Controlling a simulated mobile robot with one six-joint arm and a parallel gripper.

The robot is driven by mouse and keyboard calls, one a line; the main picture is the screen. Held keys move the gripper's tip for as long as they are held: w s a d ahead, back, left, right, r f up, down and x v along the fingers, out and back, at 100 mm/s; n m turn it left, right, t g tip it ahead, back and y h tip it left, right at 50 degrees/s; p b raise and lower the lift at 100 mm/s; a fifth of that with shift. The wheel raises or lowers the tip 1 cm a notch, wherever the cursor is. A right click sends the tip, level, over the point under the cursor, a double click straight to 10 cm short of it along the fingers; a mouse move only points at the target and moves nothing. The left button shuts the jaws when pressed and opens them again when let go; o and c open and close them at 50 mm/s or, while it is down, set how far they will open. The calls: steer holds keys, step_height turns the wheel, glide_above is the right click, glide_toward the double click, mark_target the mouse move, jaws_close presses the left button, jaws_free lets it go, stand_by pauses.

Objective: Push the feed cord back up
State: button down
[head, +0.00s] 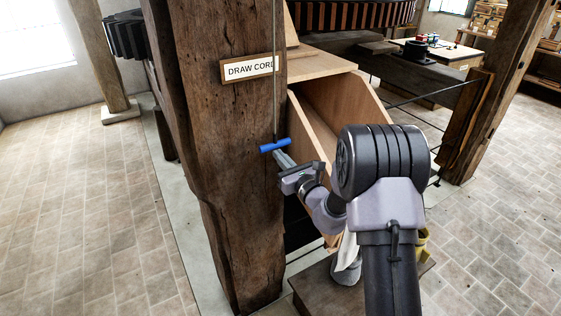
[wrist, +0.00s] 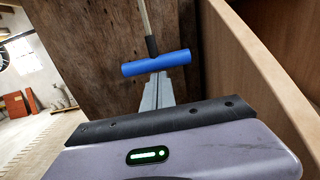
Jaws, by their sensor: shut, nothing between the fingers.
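The feed cord (head: 274,75) hangs down the face of a thick wooden post, past a sign reading DRAW CORD (head: 249,68). At its lower end is a blue crossbar handle (head: 275,145). My gripper (head: 279,156) is shut and empty, with its fingertips just under the handle. In the wrist view the cord (wrist: 145,18) runs up from a dark sleeve above the blue handle (wrist: 156,63). My fingers (wrist: 157,88) point at the handle's underside near its middle. I cannot tell whether they touch it.
The wooden post (head: 225,165) stands directly behind the handle. A wooden chute (head: 335,105) slopes down close on the right, its side wall beside my gripper. A low wooden platform (head: 313,292) is below. The tiled floor on the left is clear.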

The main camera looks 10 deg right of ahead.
mark_target(281, 143)
step_height(281, 143, up, 5)
steer(key=shift+f+p, duration=0.2)
steer(key=shift+p, duration=0.85)
steer(key=shift+w+d, duration=0.1)
steer(key=shift+r, duration=0.1)
